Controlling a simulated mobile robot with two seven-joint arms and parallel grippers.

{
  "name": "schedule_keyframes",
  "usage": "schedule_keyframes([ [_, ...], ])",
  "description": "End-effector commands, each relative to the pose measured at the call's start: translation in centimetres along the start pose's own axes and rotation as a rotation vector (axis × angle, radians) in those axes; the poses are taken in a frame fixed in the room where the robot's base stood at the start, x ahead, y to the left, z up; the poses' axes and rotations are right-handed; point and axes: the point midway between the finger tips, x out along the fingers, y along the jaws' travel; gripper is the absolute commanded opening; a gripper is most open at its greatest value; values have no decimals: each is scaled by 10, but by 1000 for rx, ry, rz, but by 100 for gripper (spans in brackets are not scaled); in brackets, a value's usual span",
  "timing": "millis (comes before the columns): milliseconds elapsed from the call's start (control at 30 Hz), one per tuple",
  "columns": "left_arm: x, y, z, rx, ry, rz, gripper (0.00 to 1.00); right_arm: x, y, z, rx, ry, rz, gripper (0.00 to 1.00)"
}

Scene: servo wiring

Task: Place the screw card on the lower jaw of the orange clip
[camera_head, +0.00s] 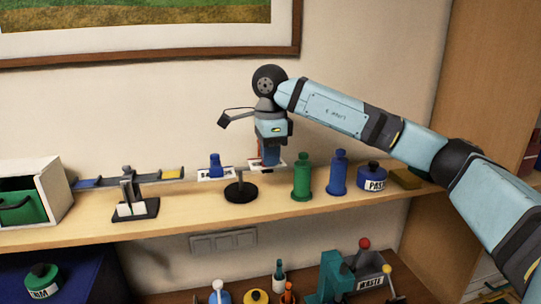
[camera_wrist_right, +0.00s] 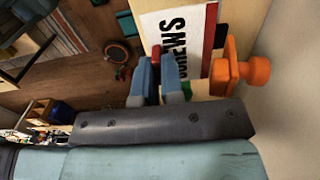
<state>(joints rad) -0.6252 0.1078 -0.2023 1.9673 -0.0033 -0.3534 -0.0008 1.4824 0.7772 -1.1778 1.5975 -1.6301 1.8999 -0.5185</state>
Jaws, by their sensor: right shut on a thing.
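My right gripper (camera_head: 270,158) points down over the shelf and is shut on the white screw card (camera_head: 256,163), whose edges show at the fingertips. In the right wrist view the card (camera_wrist_right: 182,35) carries large black letters and a red and black edge, beside my fingers (camera_wrist_right: 158,75). An orange thing (camera_wrist_right: 240,72), apparently the orange clip, shows close to the right of the card in that view. I cannot tell whether they touch, and its lower jaw cannot be made out. My left gripper is not in view.
A black stand (camera_head: 240,190) is just below left of the gripper, near a white card (camera_head: 215,174) with a blue piece. A green bottle (camera_head: 301,176), a blue bottle (camera_head: 338,172) and a paste jar (camera_head: 371,173) stand to the right. A balance (camera_head: 130,205) is left.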

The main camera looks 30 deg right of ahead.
Motion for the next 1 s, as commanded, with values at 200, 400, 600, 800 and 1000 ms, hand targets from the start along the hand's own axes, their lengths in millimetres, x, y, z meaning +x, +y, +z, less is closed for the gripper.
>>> schedule_keyframes([
  [200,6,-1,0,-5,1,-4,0,10,1,-1,0,2,2,0],
  [400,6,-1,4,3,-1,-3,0,14,2,-1,0,2,3,0],
  [600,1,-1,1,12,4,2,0,14,2,0,0,1,3,33],
  [800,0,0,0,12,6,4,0,14,2,0,0,1,3,33],
  [1000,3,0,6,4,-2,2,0,1,1,0,0,0,0,33],
])
